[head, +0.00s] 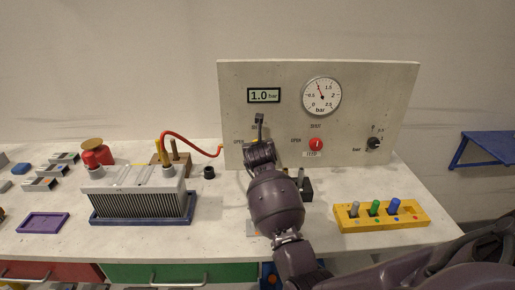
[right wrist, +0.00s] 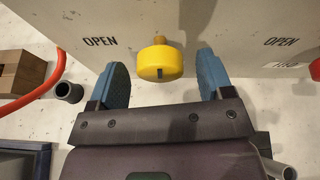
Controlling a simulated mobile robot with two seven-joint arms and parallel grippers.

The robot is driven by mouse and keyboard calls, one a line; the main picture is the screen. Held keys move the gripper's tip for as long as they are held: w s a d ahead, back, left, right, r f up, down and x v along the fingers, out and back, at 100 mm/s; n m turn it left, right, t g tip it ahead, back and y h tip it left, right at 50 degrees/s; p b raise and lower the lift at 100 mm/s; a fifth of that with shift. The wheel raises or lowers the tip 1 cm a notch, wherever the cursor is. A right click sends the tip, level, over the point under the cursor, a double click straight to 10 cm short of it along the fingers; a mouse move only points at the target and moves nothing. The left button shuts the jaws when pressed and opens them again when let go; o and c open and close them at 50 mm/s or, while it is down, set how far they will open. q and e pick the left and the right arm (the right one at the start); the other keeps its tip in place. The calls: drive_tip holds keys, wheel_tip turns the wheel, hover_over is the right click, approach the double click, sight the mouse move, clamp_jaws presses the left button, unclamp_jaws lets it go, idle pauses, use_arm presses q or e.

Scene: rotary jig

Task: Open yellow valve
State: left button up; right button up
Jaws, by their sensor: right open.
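The yellow valve (right wrist: 160,63) is a round knob on a short stem. My right gripper (right wrist: 163,70) is open, with one blue finger on each side of the knob. Gaps show between the knob and both fingers, so it is not gripped. In the head view my right gripper (head: 260,148) is in front of the panel's lower left and hides most of the yellow valve. My left gripper is not in view.
The panel also carries a red valve (head: 316,144), a black knob (head: 374,144), a round gauge (head: 321,96) and a display (head: 264,95) reading 1.0 bar. A red hose (head: 188,137) and black cup (head: 209,172) are left of my gripper. A yellow peg block (head: 410,218) lies right.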

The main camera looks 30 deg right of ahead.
drive_tip(key=shift+w+d+f, duration=0.15)
drive_tip(key=shift+w+d, duration=0.05)
drive_tip(key=shift+w, duration=0.1)
drive_tip(key=c, duration=0.9)
drive_tip(key=shift+c, duration=0.2)
